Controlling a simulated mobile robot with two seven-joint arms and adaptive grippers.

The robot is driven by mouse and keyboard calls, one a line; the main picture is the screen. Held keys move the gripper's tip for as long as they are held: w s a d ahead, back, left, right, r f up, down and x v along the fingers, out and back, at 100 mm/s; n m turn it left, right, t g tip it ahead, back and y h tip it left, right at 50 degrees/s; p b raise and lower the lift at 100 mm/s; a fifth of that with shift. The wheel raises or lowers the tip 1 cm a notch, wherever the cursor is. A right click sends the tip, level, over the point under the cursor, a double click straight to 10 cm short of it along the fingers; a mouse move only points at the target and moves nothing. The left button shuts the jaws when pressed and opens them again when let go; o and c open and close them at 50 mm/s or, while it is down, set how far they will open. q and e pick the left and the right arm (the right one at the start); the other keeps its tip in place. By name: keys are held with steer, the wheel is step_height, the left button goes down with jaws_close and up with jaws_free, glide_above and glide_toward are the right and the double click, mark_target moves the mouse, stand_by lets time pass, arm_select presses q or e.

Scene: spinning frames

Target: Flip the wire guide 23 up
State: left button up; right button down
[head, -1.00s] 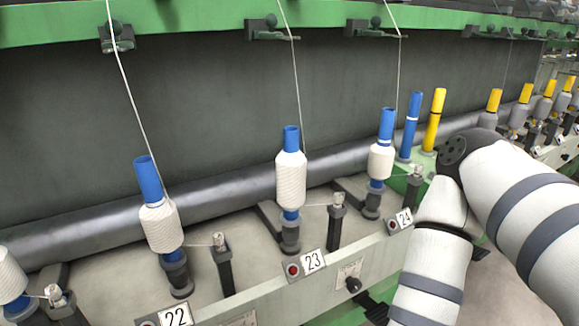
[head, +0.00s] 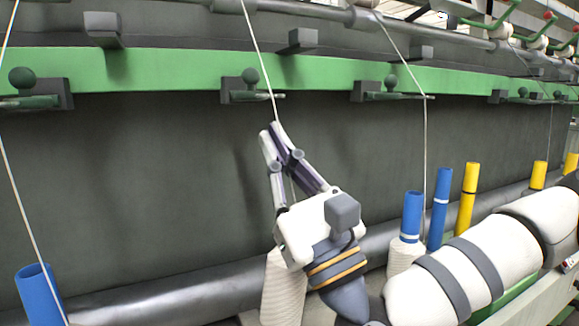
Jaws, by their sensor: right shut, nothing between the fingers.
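The wire guide 23 (head: 250,92) is the middle dark bracket with a round knob on the green rail. Its small plate sticks out level to the right, and a white yarn runs down past it. My right gripper (head: 271,130) is just below the guide, fingers pointing up, shut and empty. A small gap shows between its tips and the guide. The fingers overlap the yarn in the picture; I cannot tell whether they touch it. The bobbin 23 (head: 284,290) is partly hidden behind my gripper. My left gripper is not in view.
Neighbouring wire guides sit on the green rail (head: 160,68) at left (head: 37,92) and right (head: 388,90), each with a yarn nearby. Blue tubes (head: 440,208) and a yellow tube (head: 466,198) stand right, near my right arm. The dark panel left of my gripper is clear.

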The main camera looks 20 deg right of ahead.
steer(key=shift+x, duration=1.8)
steer(key=shift+w+p, duration=0.1)
steer(key=shift+p, duration=0.35)
